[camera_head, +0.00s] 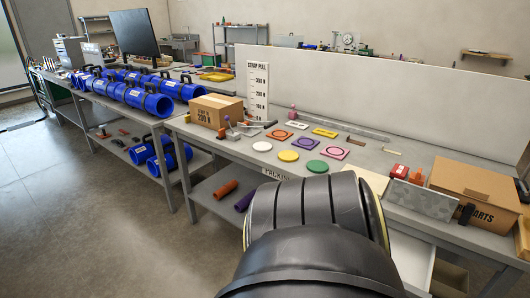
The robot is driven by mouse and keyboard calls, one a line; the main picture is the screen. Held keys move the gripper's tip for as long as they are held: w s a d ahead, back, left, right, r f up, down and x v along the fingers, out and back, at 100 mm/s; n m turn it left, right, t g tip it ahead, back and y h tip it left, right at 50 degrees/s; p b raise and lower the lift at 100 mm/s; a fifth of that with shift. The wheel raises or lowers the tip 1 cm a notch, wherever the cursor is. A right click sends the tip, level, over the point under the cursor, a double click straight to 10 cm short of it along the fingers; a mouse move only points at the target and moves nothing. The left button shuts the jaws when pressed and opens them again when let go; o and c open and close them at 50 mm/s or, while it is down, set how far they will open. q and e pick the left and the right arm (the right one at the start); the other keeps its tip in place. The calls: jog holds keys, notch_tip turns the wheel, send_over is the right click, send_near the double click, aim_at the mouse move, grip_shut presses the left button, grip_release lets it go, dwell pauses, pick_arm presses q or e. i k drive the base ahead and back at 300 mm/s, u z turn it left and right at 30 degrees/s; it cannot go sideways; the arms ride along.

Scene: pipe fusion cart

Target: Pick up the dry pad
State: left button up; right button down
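No pad in view carries a label that I can read as "dry". On the workbench (225,145) lie three flat round pads: a white one (262,146), a yellow one (288,155) and a green one (317,166). Behind them lie three square pads with ring marks: an orange one (280,134), a purple one (305,143) and a pink one (335,152). Neither of my grippers shows. A large black part of my own arm fills the lower middle and hides part of the bench front.
A "200 N" cardboard box (214,109) and a "strip pull" scale board (258,92) stand left of the pads. A grey block (421,200), a red box (399,171) and a parts carton (474,190) stand right.

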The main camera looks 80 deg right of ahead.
aim_at(399, 171)
jog(key=i, duration=0.3)
jog(key=z, duration=3.25)
